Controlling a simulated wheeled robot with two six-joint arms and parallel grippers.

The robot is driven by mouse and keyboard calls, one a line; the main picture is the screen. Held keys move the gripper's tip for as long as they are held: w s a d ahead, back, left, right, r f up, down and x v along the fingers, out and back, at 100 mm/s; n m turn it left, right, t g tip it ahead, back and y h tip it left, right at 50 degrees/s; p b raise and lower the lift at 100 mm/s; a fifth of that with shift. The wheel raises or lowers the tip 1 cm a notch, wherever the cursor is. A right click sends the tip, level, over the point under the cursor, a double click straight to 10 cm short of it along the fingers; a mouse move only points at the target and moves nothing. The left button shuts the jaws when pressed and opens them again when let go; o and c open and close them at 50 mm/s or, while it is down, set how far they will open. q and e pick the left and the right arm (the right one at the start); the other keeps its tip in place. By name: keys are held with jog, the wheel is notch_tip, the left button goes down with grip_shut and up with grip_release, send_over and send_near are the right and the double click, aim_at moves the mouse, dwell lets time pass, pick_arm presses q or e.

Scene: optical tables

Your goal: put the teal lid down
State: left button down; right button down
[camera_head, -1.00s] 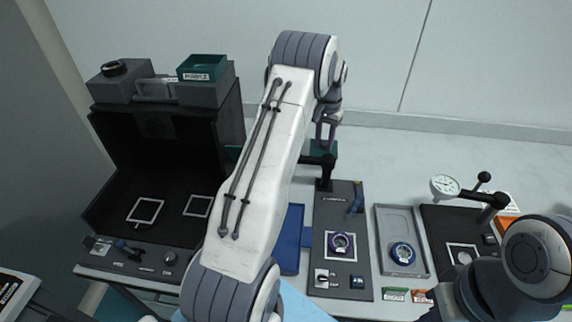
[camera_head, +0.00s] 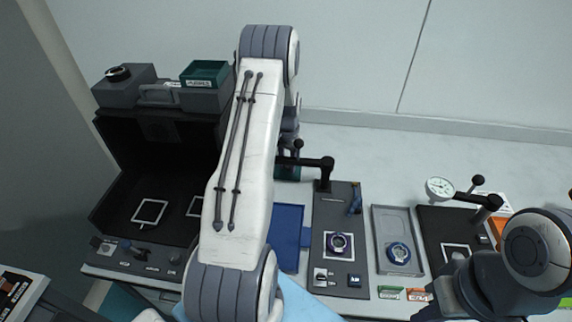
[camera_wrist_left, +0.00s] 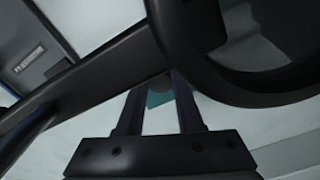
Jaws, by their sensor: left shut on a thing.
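My left gripper (camera_wrist_left: 158,88) is shut on the teal lid (camera_wrist_left: 158,98), of which only a small teal patch shows between the fingers in the left wrist view. In the head view a bit of teal (camera_head: 290,173) shows just right of my left arm, behind the black arm of the bench device; this appears to be the lid. My left arm hides most of the gripper and lid there. Whether the lid touches the surface below cannot be told. My right gripper is not in view; only part of the right arm shows at the lower right.
The device's black post and arm (camera_head: 326,172) stand close to the left gripper. A blue tray (camera_head: 288,232), a grey tray with a ring (camera_head: 399,252) and a dial gauge (camera_head: 440,188) are on the bench.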

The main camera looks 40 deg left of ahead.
pick_arm(q)
jog(key=shift+s+f+p, duration=0.15)
jog(key=shift+f+p, duration=0.15)
jog(key=shift+a+f, duration=0.1)
jog(key=shift+f, duration=0.1)
jog(key=shift+f, duration=0.1)
jog(key=c, duration=0.5)
grip_release()
jog(key=shift+c, duration=0.2)
